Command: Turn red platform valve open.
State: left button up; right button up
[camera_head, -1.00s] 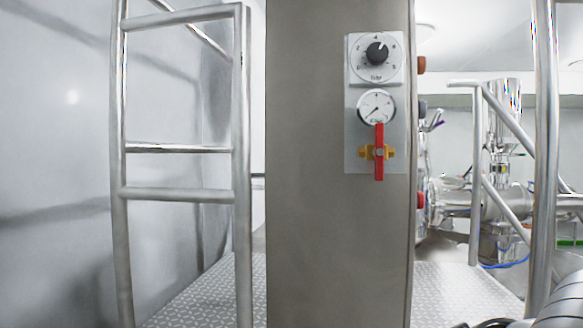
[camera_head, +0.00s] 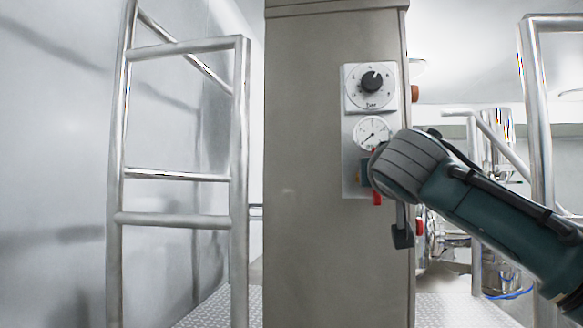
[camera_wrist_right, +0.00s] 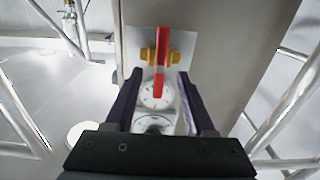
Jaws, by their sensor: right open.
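The red valve handle (camera_head: 377,192) is on the panel of the grey column. My right gripper (camera_wrist_right: 158,77) is open, with one dark finger on each side of the handle's near end. I cannot tell whether either finger touches it. My left gripper is not in view.
The panel also carries a black dial knob (camera_head: 372,82) and a round pressure gauge (camera_head: 372,133) above the valve. A steel ladder-like railing (camera_head: 240,150) stands left of the column (camera_head: 310,180). Another steel rail (camera_head: 540,110) stands to the right, behind my arm.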

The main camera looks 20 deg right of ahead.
jog(key=shift+p+x, duration=1.05)
jog(key=shift+x, duration=1.55)
jog(key=shift+c, duration=0.3)
grip_shut()
